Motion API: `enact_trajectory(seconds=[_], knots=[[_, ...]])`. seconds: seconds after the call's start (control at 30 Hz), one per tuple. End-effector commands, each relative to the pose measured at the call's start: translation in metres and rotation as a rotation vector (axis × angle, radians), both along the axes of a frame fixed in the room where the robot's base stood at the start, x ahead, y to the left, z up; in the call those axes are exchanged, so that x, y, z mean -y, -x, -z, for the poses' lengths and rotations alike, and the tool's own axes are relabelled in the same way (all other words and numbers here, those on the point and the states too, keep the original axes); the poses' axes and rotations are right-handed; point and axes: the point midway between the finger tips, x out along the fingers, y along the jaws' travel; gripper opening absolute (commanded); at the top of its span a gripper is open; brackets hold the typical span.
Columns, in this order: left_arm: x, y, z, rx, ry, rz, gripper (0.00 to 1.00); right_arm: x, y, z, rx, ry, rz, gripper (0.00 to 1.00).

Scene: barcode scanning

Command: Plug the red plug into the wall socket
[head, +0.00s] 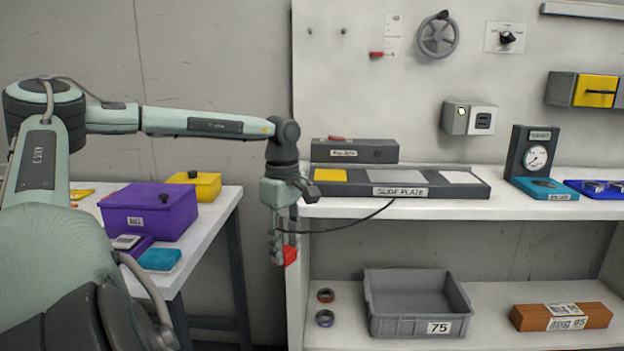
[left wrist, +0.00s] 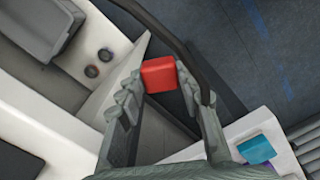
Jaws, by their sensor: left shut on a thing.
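The red plug (head: 291,255) is at the tips of my left gripper (head: 279,252), which hangs pointing down in front of the shelf unit's left edge, below the upper shelf. In the left wrist view the plug (left wrist: 159,75) shows as a red block between the ends of the two fingers. The left gripper is shut on it. A black cable (head: 350,227) runs from near the gripper up to the upper shelf's front edge. What looks like the wall socket (head: 483,120) is a pale box with a dark opening on the back panel, well up and right of the plug. My right gripper is not in view.
The upper shelf (head: 420,208) holds a slide plate (head: 400,191) and a gauge stand (head: 533,158). A grey bin (head: 415,305) stands on the lower shelf. A side table (head: 205,225) with purple and yellow boxes is at left. Space before the socket looks clear.

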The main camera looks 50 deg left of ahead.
Motion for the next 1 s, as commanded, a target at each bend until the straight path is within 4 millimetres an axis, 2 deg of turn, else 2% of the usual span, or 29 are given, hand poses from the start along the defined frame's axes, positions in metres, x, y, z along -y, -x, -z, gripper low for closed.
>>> enact_trajectory(seconds=[0.03,0.13,0.2,0.27,0.3,0.4,0.53,0.7,0.83,0.9,1.0], knots=[[0.010,0.004,0.031,-0.003,0.007,0.091,0.10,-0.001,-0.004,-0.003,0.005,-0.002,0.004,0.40],[0.032,0.012,0.088,-0.002,0.010,0.292,0.10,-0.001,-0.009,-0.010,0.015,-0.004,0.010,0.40],[0.054,0.015,0.125,0.002,0.012,0.445,0.10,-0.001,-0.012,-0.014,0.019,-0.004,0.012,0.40],[0.077,0.016,0.153,0.004,0.016,0.580,0.10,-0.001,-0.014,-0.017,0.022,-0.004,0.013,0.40],[0.094,0.016,0.171,0.009,0.016,0.671,0.10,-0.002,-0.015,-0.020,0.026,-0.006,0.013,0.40],[0.142,0.009,0.206,0.016,0.014,0.904,0.10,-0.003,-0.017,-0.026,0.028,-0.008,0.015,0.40],[0.210,-0.010,0.233,0.019,0.004,1.210,0.10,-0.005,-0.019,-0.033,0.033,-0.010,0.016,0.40],[0.291,-0.031,0.244,0.012,-0.005,1.569,0.10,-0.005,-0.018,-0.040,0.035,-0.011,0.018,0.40],[0.333,-0.040,0.244,0.007,-0.007,1.765,0.10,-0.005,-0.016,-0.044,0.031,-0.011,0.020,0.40],[0.346,-0.043,0.243,0.005,-0.008,1.832,0.10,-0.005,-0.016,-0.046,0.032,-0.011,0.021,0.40],[0.357,-0.045,0.242,0.003,-0.006,1.887,0.10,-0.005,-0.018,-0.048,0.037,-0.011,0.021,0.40]])
